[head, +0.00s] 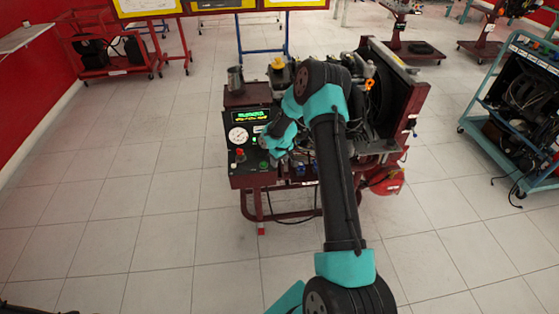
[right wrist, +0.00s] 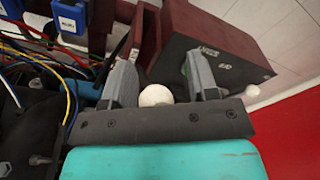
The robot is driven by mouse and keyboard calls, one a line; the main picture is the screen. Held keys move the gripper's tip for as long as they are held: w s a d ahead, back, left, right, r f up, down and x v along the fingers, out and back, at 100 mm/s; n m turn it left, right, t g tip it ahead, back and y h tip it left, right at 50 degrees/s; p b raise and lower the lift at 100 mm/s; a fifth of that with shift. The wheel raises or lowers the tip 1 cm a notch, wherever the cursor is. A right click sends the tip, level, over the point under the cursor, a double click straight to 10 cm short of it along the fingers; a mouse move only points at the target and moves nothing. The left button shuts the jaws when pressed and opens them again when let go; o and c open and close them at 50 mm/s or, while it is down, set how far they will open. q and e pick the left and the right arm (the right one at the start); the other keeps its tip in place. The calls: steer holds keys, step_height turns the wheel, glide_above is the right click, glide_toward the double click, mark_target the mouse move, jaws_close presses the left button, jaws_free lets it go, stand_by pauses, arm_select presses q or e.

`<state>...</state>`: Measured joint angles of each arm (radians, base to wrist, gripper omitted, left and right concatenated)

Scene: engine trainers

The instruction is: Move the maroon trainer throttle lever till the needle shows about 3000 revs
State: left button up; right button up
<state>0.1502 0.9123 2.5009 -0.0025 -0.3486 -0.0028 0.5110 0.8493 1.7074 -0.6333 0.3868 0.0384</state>
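The maroon trainer (head: 242,181) stands in the middle of the head view, with a white round dial (head: 238,136) on its panel. The dial's needle is too small to read. My right gripper (right wrist: 158,64) is at the panel, and my own arm hides much of that spot in the head view. In the right wrist view its two grey fingers are apart, with a white ball knob (right wrist: 156,96) between them. The knob looks like the lever's end; its shaft is mostly hidden. A gap shows beside the right finger. My left gripper is not in view.
A red button (head: 240,154) and a green knob (head: 263,165) sit low on the panel. Coloured wires (right wrist: 62,65) run at the left of the right wrist view. A teal-framed trainer (head: 510,165) stands at right. The tiled floor at left is clear.

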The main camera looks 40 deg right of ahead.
steer(key=shift+d, duration=0.1)
steer(key=shift+s+r, duration=0.1)
steer(key=shift+r, duration=0.5)
step_height(320, 180, up, 16)
steer(key=s, duration=0.2)
steer(key=shift+d, duration=0.1)
steer(key=shift+c, duration=0.2)
